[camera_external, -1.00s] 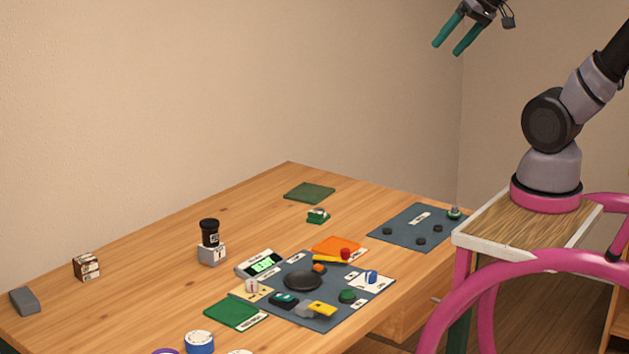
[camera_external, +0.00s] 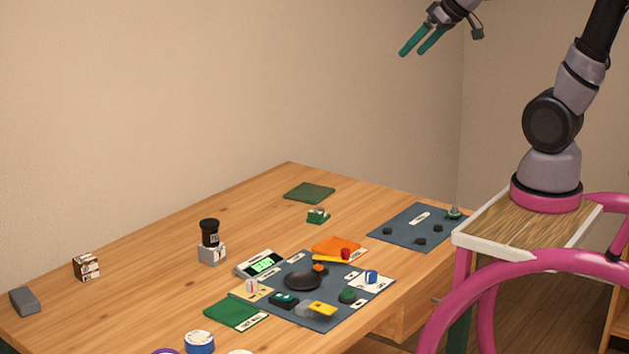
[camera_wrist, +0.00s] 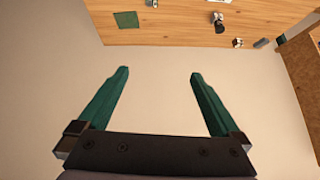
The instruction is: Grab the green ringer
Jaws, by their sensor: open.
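A small green block with a pale, shiny part on top (camera_external: 318,216) sits on the bare wood behind the middle of the table; it looks like the green ringer. A second small greenish piece with a silvery top (camera_external: 454,213) stands at the far corner of the right blue-grey mat. My gripper (camera_external: 410,53) is high in the air above the far right of the table, well apart from both. In the wrist view its two green fingers (camera_wrist: 160,73) are spread wide with nothing between them.
The wooden table (camera_external: 150,275) holds a flat green pad (camera_external: 309,192), a black-topped jar on a scale-like block (camera_external: 210,240) and a crowded mat (camera_external: 325,318) at the front. The right mat (camera_external: 400,222) carries several dark discs. The wall stands behind the table.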

